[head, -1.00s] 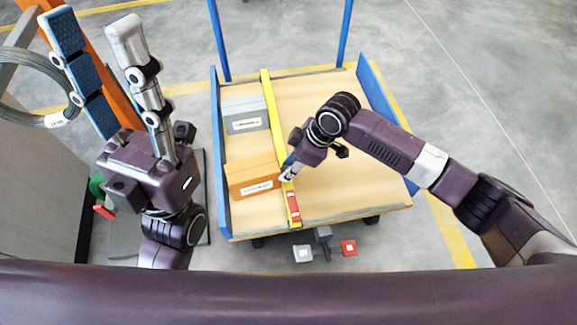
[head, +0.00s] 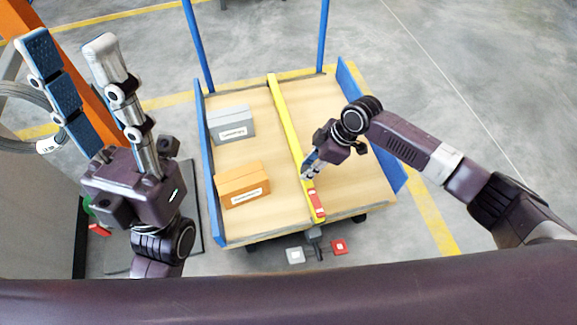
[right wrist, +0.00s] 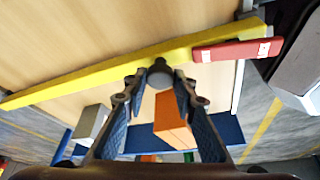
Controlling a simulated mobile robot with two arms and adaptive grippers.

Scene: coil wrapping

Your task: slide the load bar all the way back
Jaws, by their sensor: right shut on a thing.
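The load bar (head: 289,125) is a long yellow bar with a red section at its near end, lying across the cart bed from back to front. It also crosses the right wrist view (right wrist: 80,83). My right gripper (head: 309,170) is shut on the bar's grey knob (right wrist: 160,72), near the red section. A grey box (head: 232,122) and an orange box (head: 242,184) sit left of the bar, with a clear gap between them and it. My left gripper (head: 68,45) is open and empty, its fingers raised and apart, left of the cart.
The cart has blue side panels (head: 208,165) at left and right and blue posts at the back. The bed right of the bar (head: 345,180) is bare. A grey pedal and a red pedal (head: 339,246) show at the front. A coil and an orange post (head: 85,105) are at far left.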

